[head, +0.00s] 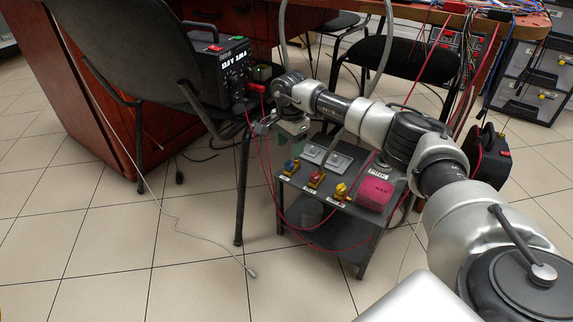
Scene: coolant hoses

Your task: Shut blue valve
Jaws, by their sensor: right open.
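The blue valve (291,166) is small and sits at the left of a row on the front edge of a small dark cart (325,204). A red valve (315,179) and a yellow valve (341,190) stand to its right. The handle position of the blue valve is too small to tell. My right gripper (264,129) is open and empty, above and to the left of the blue valve and apart from it. My left gripper is not in view.
A pink box (373,193) and grey plates (328,158) are on the cart. Thin red cables hang around the cart. The tiled floor at front left is mostly clear.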

